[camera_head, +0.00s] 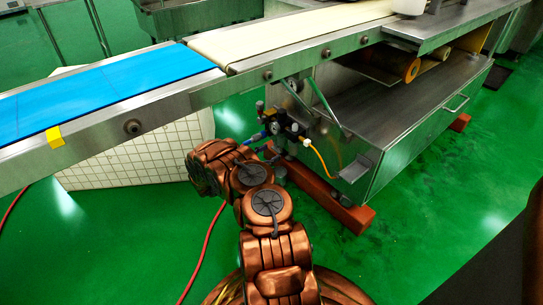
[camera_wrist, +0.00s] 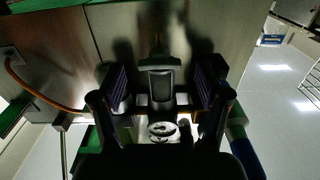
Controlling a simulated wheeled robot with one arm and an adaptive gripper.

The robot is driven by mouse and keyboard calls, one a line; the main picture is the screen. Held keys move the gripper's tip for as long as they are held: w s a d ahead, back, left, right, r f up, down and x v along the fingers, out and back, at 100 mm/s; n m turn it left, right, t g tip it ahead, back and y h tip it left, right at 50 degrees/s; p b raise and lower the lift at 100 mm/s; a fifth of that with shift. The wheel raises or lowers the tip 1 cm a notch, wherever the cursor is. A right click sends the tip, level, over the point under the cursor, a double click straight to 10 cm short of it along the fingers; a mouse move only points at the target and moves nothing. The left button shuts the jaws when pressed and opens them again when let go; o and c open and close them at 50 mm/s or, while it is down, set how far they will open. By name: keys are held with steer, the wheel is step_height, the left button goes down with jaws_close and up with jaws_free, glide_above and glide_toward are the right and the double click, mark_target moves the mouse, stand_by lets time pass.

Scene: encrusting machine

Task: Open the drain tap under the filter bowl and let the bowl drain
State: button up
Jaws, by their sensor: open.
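The filter unit (camera_head: 285,124) is a small dark assembly on the machine's lower frame, with a blue fitting on its left and an orange hose on its right. In the wrist view the dark filter bowl (camera_wrist: 161,86) with a paler rim shows between the fingers. A small brownish piece (camera_wrist: 158,46), possibly the drain tap, sits at the bowl's upper end in this view. My gripper (camera_wrist: 160,78) is open, one finger on each side of the bowl; I cannot tell whether they touch it.
A steel cabinet (camera_head: 388,130) stands right of the unit on red-brown feet. The conveyor with a blue belt (camera_head: 110,85) runs above my wrist. An orange hose (camera_wrist: 40,97) curves at left in the wrist view. Green floor (camera_head: 430,210) is open at right.

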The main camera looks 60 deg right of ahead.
steer(key=shift+s+d, duration=0.2)
steer(key=shift+d, duration=0.4)
steer(key=c, duration=1.2)
steer(key=shift+o, duration=0.2)
